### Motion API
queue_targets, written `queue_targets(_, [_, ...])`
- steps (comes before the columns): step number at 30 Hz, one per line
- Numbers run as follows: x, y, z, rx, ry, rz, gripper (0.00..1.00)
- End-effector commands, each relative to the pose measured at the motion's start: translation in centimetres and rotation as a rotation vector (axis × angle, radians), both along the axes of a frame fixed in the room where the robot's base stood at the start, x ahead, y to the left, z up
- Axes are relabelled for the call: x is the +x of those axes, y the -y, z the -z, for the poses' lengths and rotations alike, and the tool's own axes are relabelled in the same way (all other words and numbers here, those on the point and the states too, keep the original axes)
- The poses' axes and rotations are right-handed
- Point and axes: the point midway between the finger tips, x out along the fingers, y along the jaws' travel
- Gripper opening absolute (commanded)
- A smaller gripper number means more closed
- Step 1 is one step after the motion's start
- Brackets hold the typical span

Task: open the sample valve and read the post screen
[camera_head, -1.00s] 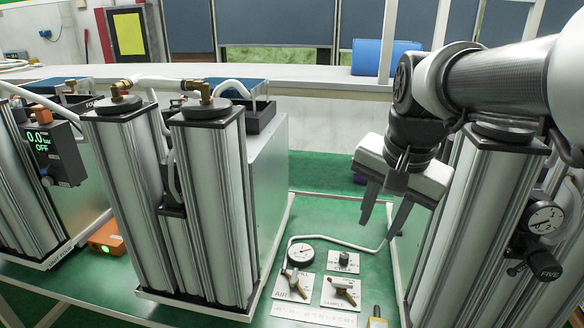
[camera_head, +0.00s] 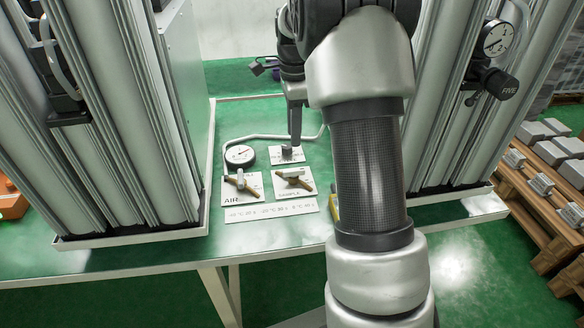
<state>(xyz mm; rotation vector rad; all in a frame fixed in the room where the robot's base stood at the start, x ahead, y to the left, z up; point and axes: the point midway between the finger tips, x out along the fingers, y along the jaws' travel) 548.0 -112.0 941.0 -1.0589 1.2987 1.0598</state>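The sample valve (camera_head: 296,181), with a brass-coloured handle set diagonally on a white plate marked SAMPLE, sits on the green bench between two columns. A similar valve marked AIR (camera_head: 241,184) is to its left. A round gauge (camera_head: 240,155) and a small dark knob (camera_head: 287,153) on a plate stand behind them. My gripper (camera_head: 296,118) is above and behind the sample valve, with one dark finger pointing down near the knob. Contact with the knob cannot be told. No lit readout screen is in view.
Tall metal columns (camera_head: 120,120) stand at left. A column at right carries a gauge (camera_head: 496,38) and a black knob labelled FIVE (camera_head: 497,82). A printed white strip (camera_head: 270,210) lies before the valves. A wooden pallet with grey blocks (camera_head: 550,152) is at far right.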

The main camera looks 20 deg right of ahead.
Motion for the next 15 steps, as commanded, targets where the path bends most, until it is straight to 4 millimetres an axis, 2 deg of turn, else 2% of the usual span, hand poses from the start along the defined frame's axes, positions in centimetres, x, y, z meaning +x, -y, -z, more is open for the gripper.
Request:
queue_targets(1, [-0.1,0.0,1.6,0.001,-0.004,0.0,0.31])
queue_targets(6, [-0.1,0.0,5.4,0.001,-0.004,0.0,0.31])
queue_targets(15, [0.0,0.0,10.6,0.0,-0.001,-0.001,0.31])
